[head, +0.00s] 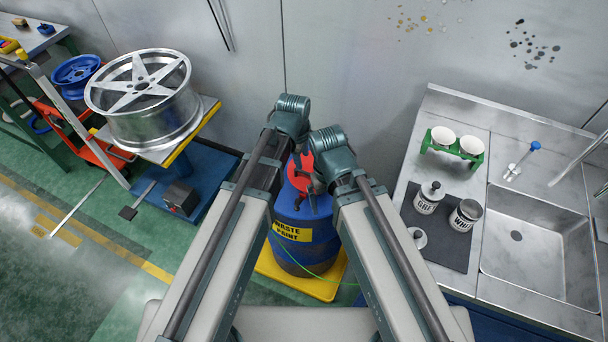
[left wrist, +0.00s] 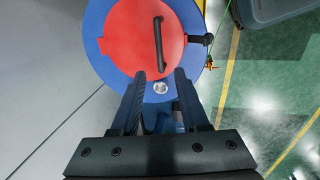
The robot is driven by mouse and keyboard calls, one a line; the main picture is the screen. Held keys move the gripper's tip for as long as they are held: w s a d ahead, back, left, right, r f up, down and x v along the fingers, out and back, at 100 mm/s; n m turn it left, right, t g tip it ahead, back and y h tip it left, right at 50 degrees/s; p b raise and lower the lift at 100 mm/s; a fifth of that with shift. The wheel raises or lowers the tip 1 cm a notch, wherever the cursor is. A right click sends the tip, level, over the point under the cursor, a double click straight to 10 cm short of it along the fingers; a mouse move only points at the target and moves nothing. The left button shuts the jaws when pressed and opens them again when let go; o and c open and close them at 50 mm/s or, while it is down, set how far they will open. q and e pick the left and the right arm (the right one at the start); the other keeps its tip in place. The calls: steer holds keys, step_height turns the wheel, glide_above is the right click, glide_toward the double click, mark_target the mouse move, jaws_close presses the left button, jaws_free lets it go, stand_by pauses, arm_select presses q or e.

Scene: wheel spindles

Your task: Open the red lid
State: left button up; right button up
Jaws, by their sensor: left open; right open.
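The red lid (left wrist: 125,42) lies flat and closed on top of the blue waste-paint drum (left wrist: 98,20). It has a long dark handle (left wrist: 158,42). In the head view the lid (head: 299,180) is partly hidden by my arms, and the drum (head: 303,250) stands below them. My left gripper (left wrist: 160,76) is open and empty, its fingertips to either side of the handle's near end in the left wrist view. Whether they touch it I cannot tell. My right gripper (head: 316,187) is open, close to the lid's right side and partly hidden by its own arm.
The drum stands on a yellow base (head: 323,288). A silver wheel rim (head: 150,125) on a stand is at left. A steel sink counter (head: 505,290) with paint cans (head: 429,200) and a green cup holder (head: 453,150) is at right. The wall is close behind.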

mark_target(305, 172)
arm_select(q)
steer(key=f+b, duration=0.2)
steer(key=w+f+b, duration=0.1)
steer(key=f+b, duration=0.1)
steer(key=f, duration=0.1)
steer(key=f+b, duration=0.3)
steer(key=shift+w+d, duration=0.25)
steer(key=shift+d, duration=0.05)
jaws_close()
steer(key=shift+r, duration=0.1)
stand_by(1.0)
